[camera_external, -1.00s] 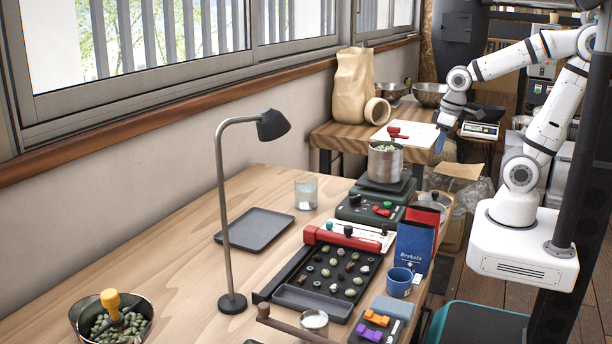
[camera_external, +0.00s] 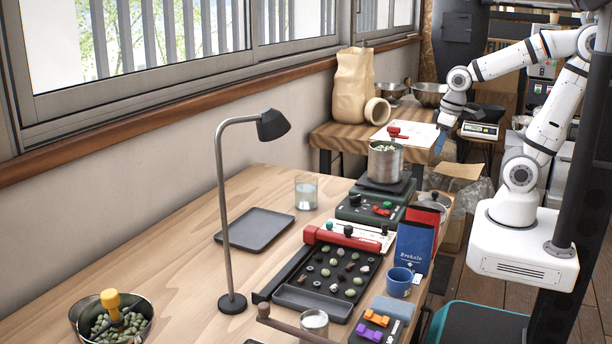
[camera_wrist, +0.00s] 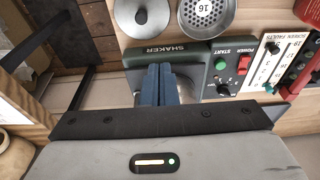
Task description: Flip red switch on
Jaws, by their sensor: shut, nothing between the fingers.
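In the wrist view the red switch (camera_wrist: 243,64) sits beside the word POWER on the front of the dark green shaker box (camera_wrist: 206,92). A green button (camera_wrist: 219,64) marked START is to its left, and a black knob lies below. Whether the switch is on or off cannot be told. In the external view the red switch (camera_external: 382,211) shows small on the shaker box (camera_external: 352,212). My gripper (camera_wrist: 158,72) has its blue fingers together and empty, left of the switch in the wrist view. In the external view my gripper (camera_external: 440,143) is beyond the shaker, apart from it.
A pot of beans (camera_external: 385,162) stands on the shaker. A blue bag (camera_external: 414,249), blue mug (camera_external: 400,282) and red-barred bean tray (camera_external: 345,238) are nearer. A lamp (camera_external: 228,220) stands at left. Most of the table's left is clear.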

